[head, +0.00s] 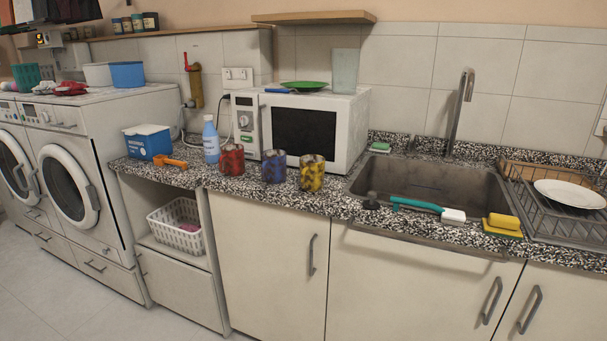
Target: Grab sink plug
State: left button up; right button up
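The sink plug appears to be the small dark, knobbed piece (371,201) in the head view. It stands on the speckled counter at the front left corner of the metal sink (430,185). It is small in the picture, so its details are hard to tell. A green-handled brush (415,205) with a white head lies just to its right along the sink's front edge. Neither of my grippers shows in the head view.
Yellow, blue and red patterned cups (311,173) stand left of the plug before a white microwave (345,130). Yellow sponges (503,224) and a dish rack (560,231) are to the right. A tall faucet (460,110) rises behind the sink. Floor shows at lower left.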

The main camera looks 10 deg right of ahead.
aim_at(371, 205)
jog(key=u, duration=0.35)
jog(key=k, duration=0.35)
jog(key=z, duration=1.35)
jog(key=i, duration=0.7)
jog(key=u, duration=0.55)
jog(key=i, duration=0.55)
jog(key=u, duration=0.6)
